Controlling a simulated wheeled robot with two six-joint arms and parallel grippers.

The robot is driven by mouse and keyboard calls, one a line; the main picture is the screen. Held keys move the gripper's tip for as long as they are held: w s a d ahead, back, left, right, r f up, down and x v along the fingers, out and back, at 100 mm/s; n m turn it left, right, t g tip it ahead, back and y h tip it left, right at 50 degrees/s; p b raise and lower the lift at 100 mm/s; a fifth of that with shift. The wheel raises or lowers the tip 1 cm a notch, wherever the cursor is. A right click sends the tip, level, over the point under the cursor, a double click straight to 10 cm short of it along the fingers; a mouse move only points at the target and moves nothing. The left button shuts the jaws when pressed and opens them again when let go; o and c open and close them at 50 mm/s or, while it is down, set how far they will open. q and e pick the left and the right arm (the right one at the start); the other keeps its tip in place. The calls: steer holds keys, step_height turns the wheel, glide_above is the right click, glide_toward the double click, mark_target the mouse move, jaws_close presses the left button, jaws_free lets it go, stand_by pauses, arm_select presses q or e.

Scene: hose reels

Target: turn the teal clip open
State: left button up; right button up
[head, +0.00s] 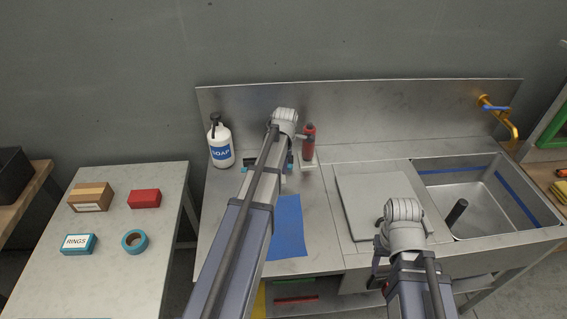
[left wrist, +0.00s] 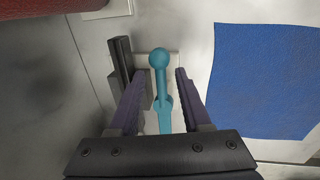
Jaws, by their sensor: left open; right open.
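The teal clip (left wrist: 163,108) shows in the left wrist view as a slim lever with a round knob at its far end, on a pale plate. My left gripper (left wrist: 160,88) is open, with one dark finger on each side of the lever; I cannot tell whether either touches it. In the head view my left arm covers that gripper and most of the spot; small teal pieces show at either side of the arm. My right gripper (head: 381,258) is open and empty at the counter's front, below the grey board, partly hidden by its wrist.
A soap bottle (head: 221,142) stands left of my left arm and a red bottle (head: 309,143) right of it. A blue sheet (head: 289,228) lies in front. A dark bar (left wrist: 122,62) stands close beside the clip. A sink (head: 471,206) is at right.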

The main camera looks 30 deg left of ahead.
arm_select(q)
step_height(320, 180, up, 8)
steer(key=s+p, duration=0.1)
steer(key=p, duration=0.6)
steer(key=shift+s+d+f, duration=0.15)
steer(key=shift+d+f, duration=0.05)
steer(key=shift+d, duration=0.2)
steer(key=s+d+f+m+g, duration=0.1)
steer(key=s+d+m, duration=0.9)
steer(key=d+m, duration=0.4)
steer(key=s+d+f+m+g+b, duration=0.1)
steer(key=s+d+m, duration=1)
steer(key=d+m, duration=0.2)
steer(key=shift+s+d+m, duration=0.3)
steer(key=shift+d+m, duration=0.05)
steer(key=shift+m, duration=0.25)
